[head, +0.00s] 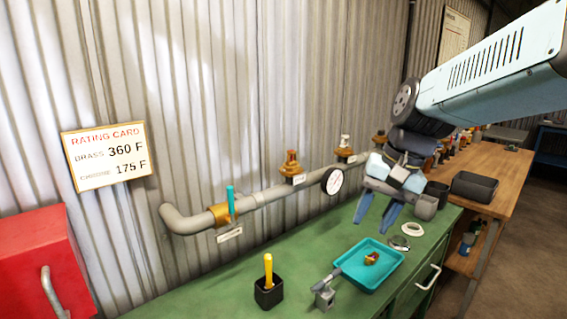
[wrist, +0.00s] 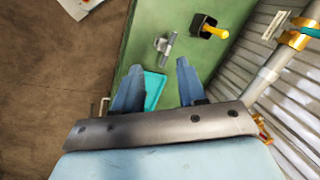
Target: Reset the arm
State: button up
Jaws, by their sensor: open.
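My arm reaches in from the upper right in the head view. My gripper (head: 372,224) hangs over the green bench with its two blue fingers spread and nothing between them. The fingers also show apart in the wrist view (wrist: 156,75). Below them is a teal tray (head: 363,284), partly hidden by the fingers in the wrist view (wrist: 154,92). A small brass and red piece (head: 371,258) lies in the tray. The gripper is apart from the tray and the bench.
A grey pipe (head: 265,196) with a gauge (head: 332,181) and valves runs along the corrugated wall. On the bench are a black holder (head: 268,295) with a yellow handle, a grey metal tool (head: 324,297) and pale rings (head: 411,228). A red box (head: 40,265) is at left.

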jog(key=s+d+r+n+t+h, duration=0.2)
jog(key=s+d+n+t+h, duration=0.1)
jog(key=s+d+t, duration=0.1)
jog(key=s+d, duration=0.1)
jog(key=d, duration=0.1)
jog(key=shift+d+t, duration=0.4)
